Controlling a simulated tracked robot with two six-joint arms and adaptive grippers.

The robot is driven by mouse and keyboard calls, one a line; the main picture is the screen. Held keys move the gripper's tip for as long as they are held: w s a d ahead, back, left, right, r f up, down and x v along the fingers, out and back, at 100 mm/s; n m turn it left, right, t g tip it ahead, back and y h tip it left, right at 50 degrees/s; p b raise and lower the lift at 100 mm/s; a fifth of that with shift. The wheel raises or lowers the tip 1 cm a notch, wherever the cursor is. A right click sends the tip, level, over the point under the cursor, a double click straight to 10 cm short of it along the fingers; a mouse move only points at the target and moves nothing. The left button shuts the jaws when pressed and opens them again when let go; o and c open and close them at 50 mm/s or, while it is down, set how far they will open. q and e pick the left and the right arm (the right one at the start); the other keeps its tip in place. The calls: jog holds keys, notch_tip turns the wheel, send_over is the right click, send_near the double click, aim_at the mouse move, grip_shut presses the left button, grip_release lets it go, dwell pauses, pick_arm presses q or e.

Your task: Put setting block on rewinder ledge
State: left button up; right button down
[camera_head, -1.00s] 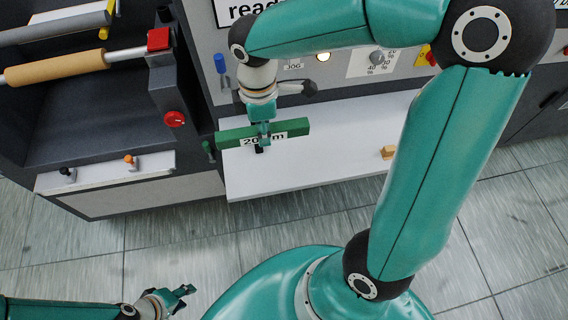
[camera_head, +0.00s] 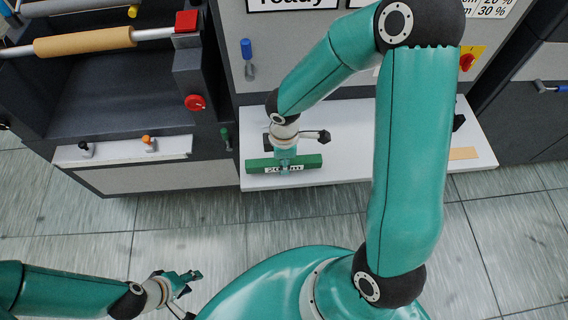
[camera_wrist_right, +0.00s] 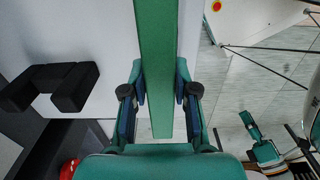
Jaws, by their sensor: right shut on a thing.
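The setting block, a long green bar with a white "20 mm" label (camera_head: 262,164), is in my right gripper (camera_head: 285,163), over the front left part of a white shelf. I cannot tell whether it touches the shelf. In the right wrist view, the green bar (camera_wrist_right: 157,60) runs between the two fingers of my right gripper (camera_wrist_right: 160,100). The rewinder ledge appears to be the pale ledge (camera_head: 112,151) on the dark machine at left, with black and orange knobs. My left gripper (camera_head: 190,288) is low at left, away from the block; its opening is unclear.
The white shelf (camera_head: 345,150) extends right, with a tan piece (camera_head: 462,153) at its right end. A green-topped knob (camera_head: 225,137) stands between ledge and shelf. A brown roll (camera_head: 85,40) and red knob (camera_head: 195,102) are above the ledge. The floor in front is clear.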

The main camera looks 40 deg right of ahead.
jog(key=shift+f, duration=0.8)
jog(key=shift+f, duration=0.2)
jog(key=c, duration=0.9)
grip_release()
jog(key=shift+r, duration=0.1)
jog(key=shift+r, duration=0.1)
jog(key=shift+r, duration=0.2)
notch_tip(320, 180, up, 12)
jog(key=shift+f+p, duration=0.15)
jog(key=shift+p, duration=0.85)
